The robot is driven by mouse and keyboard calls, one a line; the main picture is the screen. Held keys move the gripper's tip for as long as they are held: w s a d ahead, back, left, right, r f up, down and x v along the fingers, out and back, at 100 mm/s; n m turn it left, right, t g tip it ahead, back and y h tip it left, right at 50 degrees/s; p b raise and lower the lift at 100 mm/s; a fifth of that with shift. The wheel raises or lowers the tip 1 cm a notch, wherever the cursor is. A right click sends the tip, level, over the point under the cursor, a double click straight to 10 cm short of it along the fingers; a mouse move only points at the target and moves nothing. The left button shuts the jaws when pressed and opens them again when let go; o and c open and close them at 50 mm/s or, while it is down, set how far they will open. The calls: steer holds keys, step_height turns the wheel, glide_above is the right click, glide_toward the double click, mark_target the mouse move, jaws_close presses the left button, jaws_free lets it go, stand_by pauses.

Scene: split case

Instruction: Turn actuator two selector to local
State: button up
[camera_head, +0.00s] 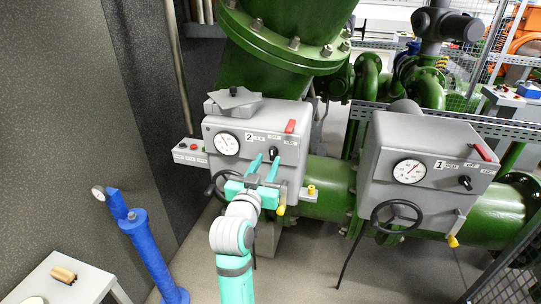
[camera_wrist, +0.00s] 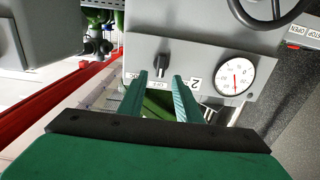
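The actuator two housing (camera_head: 222,122) is a grey box marked 2 on the left of the head view. Its selector (camera_head: 274,153) is a small black knob on the front panel, right of the gauge (camera_head: 227,144). In the wrist view, where the panel appears upside down, the selector (camera_wrist: 161,62) stands just beyond the fingertips, roughly in line with the gap between them. Its exact pointing is hard to read; small label text is partly hidden by the fingers. My gripper (camera_head: 264,166), with teal fingers, is open and empty; it also shows in the wrist view (camera_wrist: 161,79).
A second grey actuator (camera_head: 430,145) marked 1 stands to the right, with a black handwheel (camera_head: 397,217). Actuator two's handwheel (camera_head: 216,184) lies left of my gripper. A blue post (camera_head: 150,245) and small table (camera_head: 85,285) stand lower left.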

mark_target(272, 153)
steer(key=shift+x, duration=2.4)
jaws_close()
